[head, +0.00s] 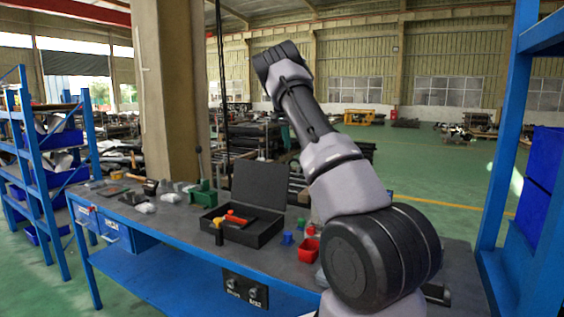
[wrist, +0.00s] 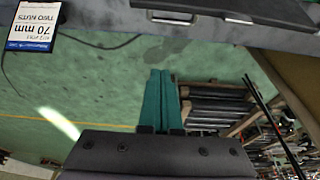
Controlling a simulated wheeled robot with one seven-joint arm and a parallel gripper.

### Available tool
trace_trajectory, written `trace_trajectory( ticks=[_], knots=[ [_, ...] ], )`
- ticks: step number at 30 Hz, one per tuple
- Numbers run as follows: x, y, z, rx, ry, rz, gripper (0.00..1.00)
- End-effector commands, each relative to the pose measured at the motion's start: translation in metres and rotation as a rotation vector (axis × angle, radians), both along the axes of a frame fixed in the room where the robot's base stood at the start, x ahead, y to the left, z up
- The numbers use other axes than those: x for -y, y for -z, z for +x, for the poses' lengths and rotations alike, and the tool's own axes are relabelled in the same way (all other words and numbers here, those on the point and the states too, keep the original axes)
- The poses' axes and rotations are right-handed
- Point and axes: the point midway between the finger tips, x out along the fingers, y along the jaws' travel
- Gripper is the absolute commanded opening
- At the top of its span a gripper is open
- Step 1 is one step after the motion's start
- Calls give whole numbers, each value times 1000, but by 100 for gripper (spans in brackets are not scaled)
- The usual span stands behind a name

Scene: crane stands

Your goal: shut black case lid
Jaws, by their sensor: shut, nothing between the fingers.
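The black case (head: 268,235) stands on the workbench in the head view. Its black lid (head: 260,184) is raised, standing nearly upright at the back of the case. A red-headed tool (head: 237,217) shows at the case's left part. My arm rises at the right of the case and bends up and left above it; my gripper cannot be made out in the head view. In the wrist view my gripper (wrist: 160,74) has its two teal fingers together, with nothing between them. The case and lid cannot be made out for certain in the wrist view.
Blue shelving (head: 45,150) stands left, a blue rack (head: 508,130) right. The wrist view shows a printed card (wrist: 34,27).

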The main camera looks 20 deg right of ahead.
Motion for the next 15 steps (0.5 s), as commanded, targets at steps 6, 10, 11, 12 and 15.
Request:
trace_trajectory(
  ticks=[6, 10, 11, 12, 15],
  knots=[
    [6, 25, 4, -5, 0, -2, 0],
    [12, 51, 9, -6, 1, -2, 0],
    [13, 58, 10, -6, 1, -2, 0],
    [15, 66, 12, -5, 1, -3, 0],
    [20, 86, 15, -5, 0, -2, 0]
  ],
)
